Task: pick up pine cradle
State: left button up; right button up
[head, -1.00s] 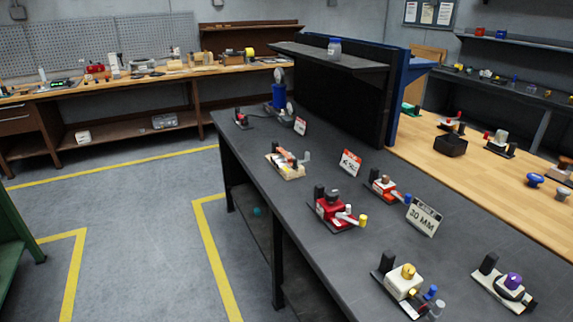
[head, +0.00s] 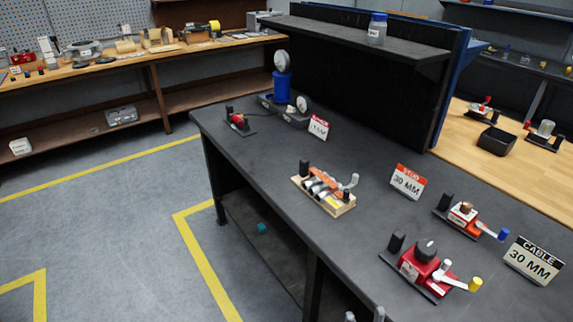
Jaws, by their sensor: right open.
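The pine cradle (head: 338,207) is a small pale wooden holder on the dark workbench (head: 262,166), left of the red and white sign. It carries grey and orange parts, with a black post at its back left and a grey lever at its right. Of my right gripper (head: 364,316), only what look like the fingertips show at the bottom edge. They are apart, with nothing seen between them, well below the cradle in the picture. My left gripper is not in view.
A red valve unit (head: 424,266) and a smaller orange-red one (head: 466,216) stand right of the cradle. Signs (head: 408,181) stand behind them. A gauge unit with a blue cylinder (head: 281,88) is farther back. Bare bench lies left of and in front of the cradle.

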aim_at(309, 184)
jog(key=i+j, duration=0.35)
jog(key=i+j+z, duration=0.15)
jog(key=i+j, duration=0.45)
jog(key=j, duration=0.25)
jog(key=i+j+z, duration=0.15)
jog(key=i+j, duration=0.45)
jog(key=j, duration=0.25)
jog(key=z, duration=0.05)
